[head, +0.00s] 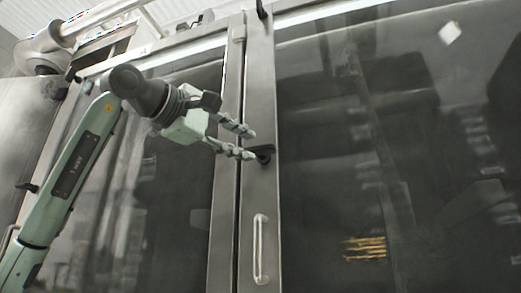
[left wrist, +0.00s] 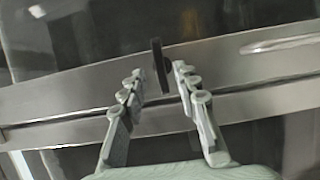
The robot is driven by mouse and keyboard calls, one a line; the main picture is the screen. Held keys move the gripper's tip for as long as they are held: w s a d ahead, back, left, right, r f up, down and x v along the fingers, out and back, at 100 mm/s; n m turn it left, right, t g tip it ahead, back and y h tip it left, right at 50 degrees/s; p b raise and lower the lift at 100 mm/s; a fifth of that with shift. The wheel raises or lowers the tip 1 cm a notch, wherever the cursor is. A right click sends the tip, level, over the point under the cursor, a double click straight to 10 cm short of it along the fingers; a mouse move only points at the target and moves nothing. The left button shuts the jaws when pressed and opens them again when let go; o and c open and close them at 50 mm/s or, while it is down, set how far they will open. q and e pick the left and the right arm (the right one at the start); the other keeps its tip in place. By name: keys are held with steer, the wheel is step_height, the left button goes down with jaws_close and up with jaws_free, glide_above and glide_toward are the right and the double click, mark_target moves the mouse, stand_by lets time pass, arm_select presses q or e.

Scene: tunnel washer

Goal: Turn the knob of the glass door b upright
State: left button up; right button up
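The black knob (head: 265,153) sits on the metal frame of the right-hand glass door (head: 350,150), above a bar handle (head: 259,250). No label shows which door is b. In the left wrist view the knob (left wrist: 159,63) lies crosswise to the metal strip, so it looks turned level rather than upright. My left gripper (head: 250,144) is open at the knob. In the wrist view its fingertips stand on either side of the knob, with a small gap visible at least on the left. Whether the right fingertip touches it I cannot tell. My right gripper is not in view.
A second black knob (head: 261,9) sits high on the same frame. The left glass door (head: 170,190) stands beside it, across a narrow seam. Both doors look closed. The bar handle sticks out below the knob.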

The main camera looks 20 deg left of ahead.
mark_target(253, 148)
arm_select(q)
steer(key=x, duration=0.5)
steer(key=shift+p, duration=0.3)
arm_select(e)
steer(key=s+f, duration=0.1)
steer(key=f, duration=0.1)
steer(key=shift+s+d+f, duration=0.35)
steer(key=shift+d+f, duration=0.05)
arm_select(q)
steer(key=shift+s, duration=0.1)
steer(key=shift+c, duration=0.2)
jaws_close()
